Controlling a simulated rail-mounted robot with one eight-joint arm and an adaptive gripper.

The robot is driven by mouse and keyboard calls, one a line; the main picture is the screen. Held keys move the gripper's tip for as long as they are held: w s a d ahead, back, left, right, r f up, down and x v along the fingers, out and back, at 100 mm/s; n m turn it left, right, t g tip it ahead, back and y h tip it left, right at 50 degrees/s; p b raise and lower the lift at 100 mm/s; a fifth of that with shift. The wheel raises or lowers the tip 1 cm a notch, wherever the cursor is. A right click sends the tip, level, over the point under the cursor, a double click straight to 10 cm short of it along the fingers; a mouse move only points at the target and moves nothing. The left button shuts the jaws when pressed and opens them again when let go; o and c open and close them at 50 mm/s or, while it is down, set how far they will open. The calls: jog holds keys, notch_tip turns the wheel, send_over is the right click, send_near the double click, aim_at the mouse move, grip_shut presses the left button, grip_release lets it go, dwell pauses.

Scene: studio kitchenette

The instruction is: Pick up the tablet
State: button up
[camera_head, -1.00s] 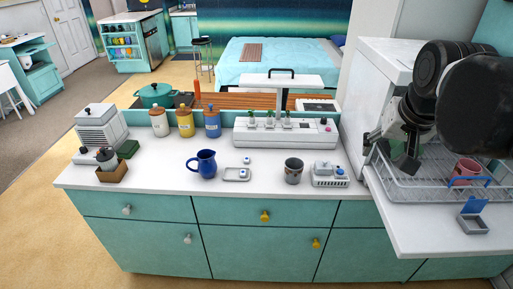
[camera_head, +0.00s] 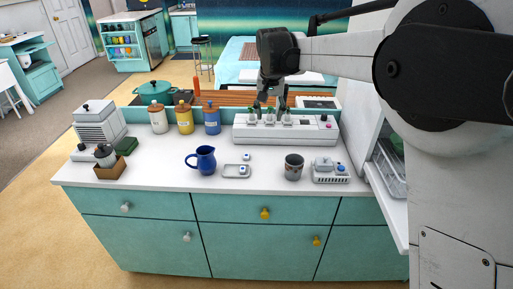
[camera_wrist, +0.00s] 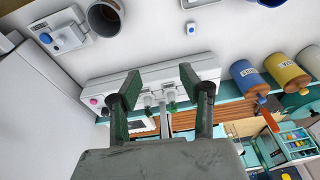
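A small white block with a blue spot (camera_head: 246,156), which looks like the tablet, lies on the white counter behind a small grey tray (camera_head: 237,175). It also shows in the wrist view (camera_wrist: 191,29). A similar blue-marked piece (camera_head: 243,170) sits in the tray. My gripper (camera_head: 269,98) is raised over the long white planter box (camera_head: 285,135), behind and to the right of the block. In the wrist view its two fingers (camera_wrist: 163,91) are spread apart with nothing held between them. The block lies beyond the fingertips, clear of them.
A blue jug (camera_head: 203,161) stands left of the tray, and a grey cup (camera_head: 293,167) and a white device (camera_head: 330,171) stand to its right. Several canisters (camera_head: 185,119) line the back. Counter is clear between block and cup.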

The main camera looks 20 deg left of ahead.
jog(key=w+a+f, duration=0.2)
jog(key=a+f, duration=0.6)
jog(key=a, duration=0.1)
send_over(247, 158)
jog(key=shift+g, duration=0.3)
jog(key=f, duration=0.8)
jog(key=shift+s+a, duration=0.3)
jog(key=shift+s, duration=0.1)
jog(key=shift+w+d+f, duration=0.1)
jog(key=shift+w+f, duration=0.05)
jog(key=shift+f, duration=1.25)
jog(key=shift+w+d+f, duration=0.1)
jog(key=shift+f, duration=1.25)
jog(key=c, duration=0.9)
